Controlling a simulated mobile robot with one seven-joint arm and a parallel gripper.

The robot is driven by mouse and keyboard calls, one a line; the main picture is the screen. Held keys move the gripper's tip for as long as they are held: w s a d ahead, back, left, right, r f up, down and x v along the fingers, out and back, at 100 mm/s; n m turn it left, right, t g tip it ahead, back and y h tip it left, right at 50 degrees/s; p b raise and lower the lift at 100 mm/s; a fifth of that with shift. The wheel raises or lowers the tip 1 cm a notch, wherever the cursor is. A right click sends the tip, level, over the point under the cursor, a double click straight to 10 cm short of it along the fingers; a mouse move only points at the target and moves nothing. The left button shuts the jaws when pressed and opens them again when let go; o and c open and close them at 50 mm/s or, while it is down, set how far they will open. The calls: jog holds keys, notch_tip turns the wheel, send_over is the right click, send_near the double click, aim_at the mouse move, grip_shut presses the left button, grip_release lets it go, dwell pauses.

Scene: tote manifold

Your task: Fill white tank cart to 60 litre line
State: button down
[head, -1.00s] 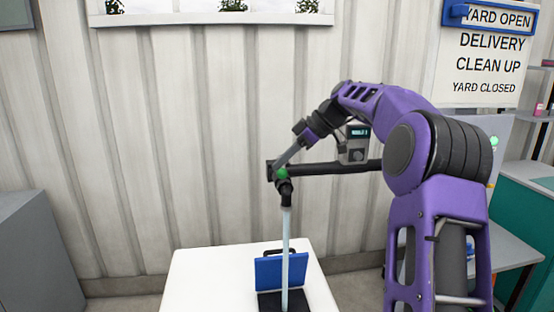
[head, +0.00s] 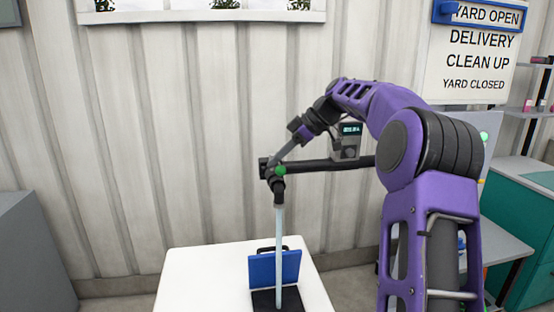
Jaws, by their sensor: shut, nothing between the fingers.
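The white tank cart (head: 200,270) stands at the bottom centre, cut off by the lower edge. Its blue lid (head: 262,268) stands raised behind a dark opening (head: 290,299). A pale vertical stream (head: 279,235) runs from the black spout (head: 279,190) down to that opening. The spout hangs from a black pipe (head: 320,165) with a green knob (head: 281,170). A grey meter (head: 347,143) with a lit display is on the pipe; its digits are too small to read surely. My gripper (head: 275,161) is shut and empty, its tip close to the green knob; contact is unclear. No litre line is visible.
A grey cabinet (head: 30,255) stands at the left. A corrugated wall (head: 150,150) is close behind the cart. A sign (head: 478,55) with a blue frame around its top line hangs at the right, above a grey table (head: 498,252) and teal cabinet (head: 530,225).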

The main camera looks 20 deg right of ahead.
notch_tip(320, 180, up, 8)
jog(key=d+p, duration=0.2)
jog(key=d, duration=0.1)
jog(key=shift+s, duration=0.15)
dwell(7.2)
